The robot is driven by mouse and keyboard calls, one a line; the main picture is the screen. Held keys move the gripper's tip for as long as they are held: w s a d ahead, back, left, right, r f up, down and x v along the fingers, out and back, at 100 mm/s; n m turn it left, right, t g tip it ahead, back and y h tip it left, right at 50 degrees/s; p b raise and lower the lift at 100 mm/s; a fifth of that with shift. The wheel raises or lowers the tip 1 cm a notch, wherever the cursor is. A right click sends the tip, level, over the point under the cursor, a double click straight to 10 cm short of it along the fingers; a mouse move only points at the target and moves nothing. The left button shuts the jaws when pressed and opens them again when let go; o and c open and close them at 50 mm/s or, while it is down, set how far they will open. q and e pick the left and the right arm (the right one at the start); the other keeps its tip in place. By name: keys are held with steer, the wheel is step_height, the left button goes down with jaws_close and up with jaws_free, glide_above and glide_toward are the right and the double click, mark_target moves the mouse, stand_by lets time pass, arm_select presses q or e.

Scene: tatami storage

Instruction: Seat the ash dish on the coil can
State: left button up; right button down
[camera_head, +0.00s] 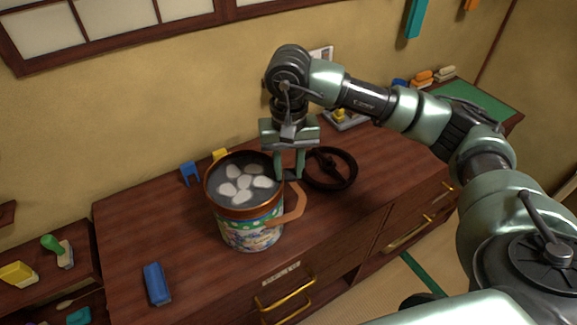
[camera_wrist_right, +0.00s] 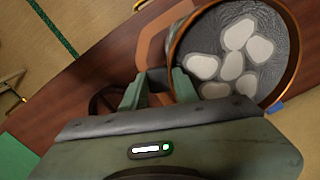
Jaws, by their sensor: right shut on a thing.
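The coil can (camera_head: 250,233), with a green dotted band and a floral print, stands upright near the middle of the cabinet top. The ash dish (camera_head: 241,180), a copper-rimmed round with a grey surface and several pale pebbles, is at its top. It also shows in the wrist view (camera_wrist_right: 232,55). Whether it rests fully or sits slightly above the can is hard to tell. My right gripper (camera_head: 290,174) points down beside the rim, on the right, shut on a small dark grip near a copper-brown curved handle (camera_head: 294,203). My left gripper is out of view.
A dark spoked ring (camera_head: 331,168) lies just right of my right gripper. A blue block (camera_head: 156,284) lies front left. Small blue (camera_head: 189,173) and yellow (camera_head: 220,155) items stand behind the can.

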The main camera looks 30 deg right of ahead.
steer(key=shift+f, duration=0.15)
steer(key=c, duration=1)
jaws_free()
